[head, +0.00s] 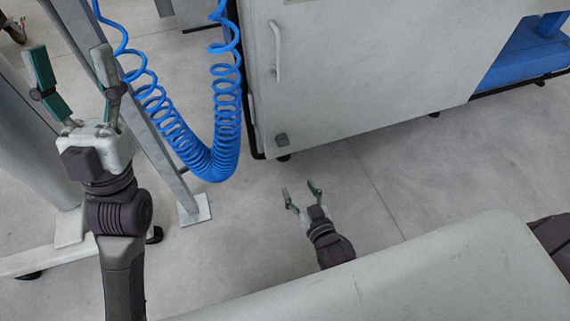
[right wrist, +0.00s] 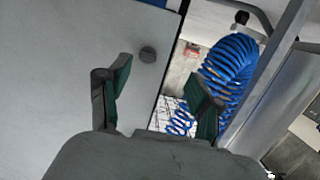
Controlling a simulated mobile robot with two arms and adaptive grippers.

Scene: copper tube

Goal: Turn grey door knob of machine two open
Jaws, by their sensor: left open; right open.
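The grey door knob (head: 282,140) sits low on the light grey machine door (head: 350,75), near its lower left corner. In the right wrist view a round dark grey knob (right wrist: 147,54) shows on a pale panel, beyond the fingertips and between them. My right gripper (head: 302,191) is open and empty, below the knob in the head view and apart from it. Its two green-padded fingers (right wrist: 165,75) also show in the right wrist view. My left gripper (head: 72,68) is open and empty at the upper left, far from the knob.
A blue coiled hose (head: 228,120) hangs left of the door, beside a grey metal post (head: 150,120). A vertical handle (head: 277,52) is on the door above the knob. A pale surface (head: 400,275) fills the lower right. The floor (head: 385,165) before the door is clear.

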